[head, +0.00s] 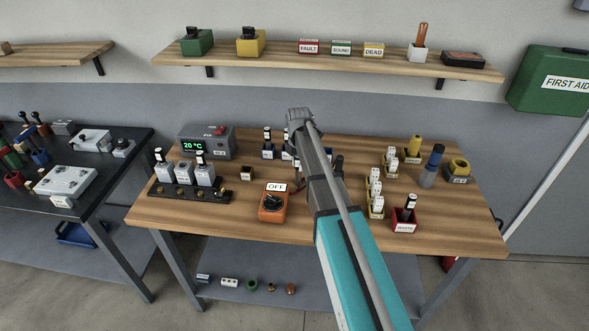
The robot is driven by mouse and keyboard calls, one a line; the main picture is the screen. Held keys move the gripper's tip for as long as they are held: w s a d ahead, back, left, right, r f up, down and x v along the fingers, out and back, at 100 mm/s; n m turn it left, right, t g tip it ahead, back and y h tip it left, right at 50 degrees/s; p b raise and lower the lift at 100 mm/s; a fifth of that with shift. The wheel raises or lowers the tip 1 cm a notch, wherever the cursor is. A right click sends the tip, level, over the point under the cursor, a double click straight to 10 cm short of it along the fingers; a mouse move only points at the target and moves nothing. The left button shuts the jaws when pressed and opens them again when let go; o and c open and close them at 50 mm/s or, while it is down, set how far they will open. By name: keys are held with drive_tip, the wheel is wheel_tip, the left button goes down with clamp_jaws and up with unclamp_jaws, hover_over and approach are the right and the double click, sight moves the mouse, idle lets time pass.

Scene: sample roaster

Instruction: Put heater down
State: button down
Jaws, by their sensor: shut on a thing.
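My gripper (301,118) is at the end of my arm, above the back middle of the wooden table (240,229). Its fingertips are hidden from this view. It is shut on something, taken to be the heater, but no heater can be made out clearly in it. Small black-topped pieces with white labels (267,142) stand close to the left of the gripper. I cannot tell whether the held thing touches the table.
A grey box showing 20 °C (219,141) stands at the back left. A dark rack (183,194) holds several grey blocks. An orange OFF switch (270,208) is at the front. A red waste bin (404,222) stands right. A shelf (330,65) hangs behind.

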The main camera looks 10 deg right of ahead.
drive_tip(key=shift+f, duration=0.1)
idle(0.3)
drive_tip(key=shift+f, duration=0.15)
drive_tip(key=shift+c, duration=2.1)
unclamp_jaws()
wheel_tip(320, 180, up, 12)
drive_tip(key=p, duration=1.2)
drive_tip(key=shift+r, duration=0.2)
